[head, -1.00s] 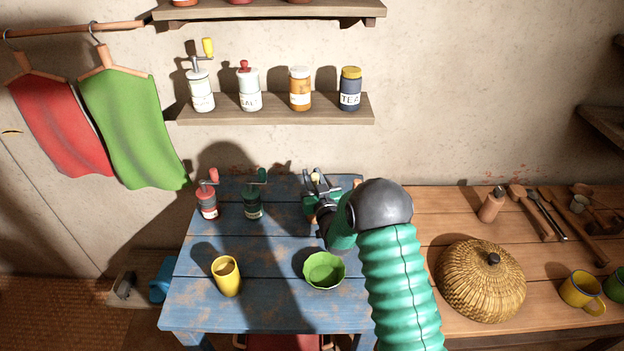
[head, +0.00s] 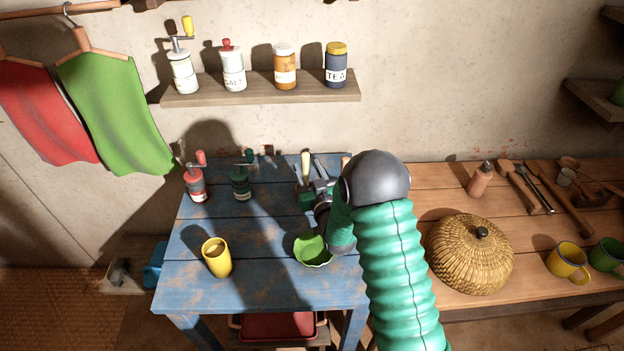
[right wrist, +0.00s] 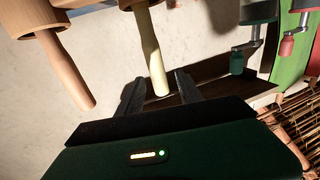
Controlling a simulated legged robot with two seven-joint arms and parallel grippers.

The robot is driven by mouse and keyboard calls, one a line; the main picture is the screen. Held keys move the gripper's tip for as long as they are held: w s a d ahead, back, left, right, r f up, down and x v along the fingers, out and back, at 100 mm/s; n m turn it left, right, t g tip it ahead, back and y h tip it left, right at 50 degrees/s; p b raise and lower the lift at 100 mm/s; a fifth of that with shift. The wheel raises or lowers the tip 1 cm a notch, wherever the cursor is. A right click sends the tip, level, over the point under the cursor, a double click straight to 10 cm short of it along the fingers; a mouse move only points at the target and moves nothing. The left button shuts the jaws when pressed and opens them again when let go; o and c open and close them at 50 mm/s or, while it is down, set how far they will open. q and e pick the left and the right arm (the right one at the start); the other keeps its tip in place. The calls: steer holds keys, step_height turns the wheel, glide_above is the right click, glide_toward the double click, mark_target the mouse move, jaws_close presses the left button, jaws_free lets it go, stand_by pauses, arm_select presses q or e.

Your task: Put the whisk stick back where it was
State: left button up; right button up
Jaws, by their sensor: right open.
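A pale stick, which I take for the whisk stick (head: 306,164), stands near the back edge of the blue table (head: 265,275). In the right wrist view the picture is inverted, and the pale stick (right wrist: 153,55) hangs between the fingertips from a wooden part cut off by the top edge. My right gripper (head: 309,176) is open, with its fingers (right wrist: 158,92) on both sides of the stick's free end; I cannot tell whether they touch it. Its lower part is hidden in the head view. My left gripper is not in view.
A brown wooden tool (right wrist: 70,65) is beside the stick. Red (head: 195,186) and green (head: 240,183) mills stand left of my gripper. A green bowl (head: 312,250) and yellow cup (head: 216,257) are nearer. A woven lid (head: 468,258) lies on the right table. A shelf (head: 260,89) hangs above.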

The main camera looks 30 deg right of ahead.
steer(key=v, duration=0.6)
steer(key=shift+a, duration=0.1)
